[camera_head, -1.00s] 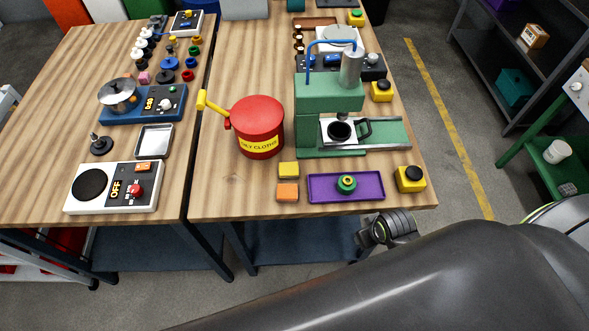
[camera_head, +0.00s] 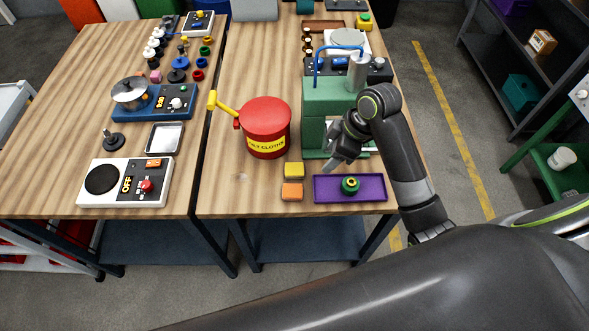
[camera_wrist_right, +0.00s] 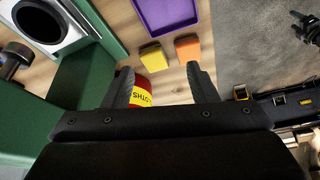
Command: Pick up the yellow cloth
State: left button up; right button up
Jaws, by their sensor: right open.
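The yellow cloth (camera_head: 294,170) is a small folded square on the wooden table, just behind the orange cloth (camera_head: 292,191). In the right wrist view the yellow cloth (camera_wrist_right: 152,55) lies beyond my fingertips, left of the orange cloth (camera_wrist_right: 187,48). My right gripper (camera_head: 331,161) is above the table, to the right of the yellow cloth and in front of the green machine. Its two fingers stand apart in the wrist view (camera_wrist_right: 162,78), with nothing held between them. My left gripper is not in view.
A red bin (camera_head: 266,125) labelled for cloths stands behind the yellow cloth. A purple tray (camera_head: 375,187) with a green round part lies right of the cloths. The green machine (camera_head: 313,105) stands close behind my right gripper. Bare table lies left of the cloths.

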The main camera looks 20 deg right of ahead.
jog(key=w+a+r+n, duration=0.1)
jog(key=w+r+n, duration=0.2)
jog(key=w+r, duration=0.15)
jog(key=y+b, duration=0.1)
jog(key=b, duration=0.6)
send_near(294, 169)
jog(key=shift+w+a+f+g+p, duration=0.2)
jog(key=shift+a+f, duration=0.2)
jog(key=shift+f, duration=0.15)
jog(key=shift+w+a+f+g+p, duration=0.1)
jog(key=shift+w+a+f+g, duration=0.15)
jog(key=shift+a+f, duration=0.25)
jog(key=x, duration=0.2)
jog(key=d+p+x, duration=0.1)
jog(key=x, duration=0.2)
jog(key=shift+f, duration=0.25)
jog(key=shift+w+a+f, duration=0.1)
jog(key=shift+a+f, duration=0.1)
jog(key=shift+f, duration=0.2)
jog(key=c, duration=0.8)
jog(key=shift+c, duration=0.2)
jog(key=shift+r, duration=0.2)
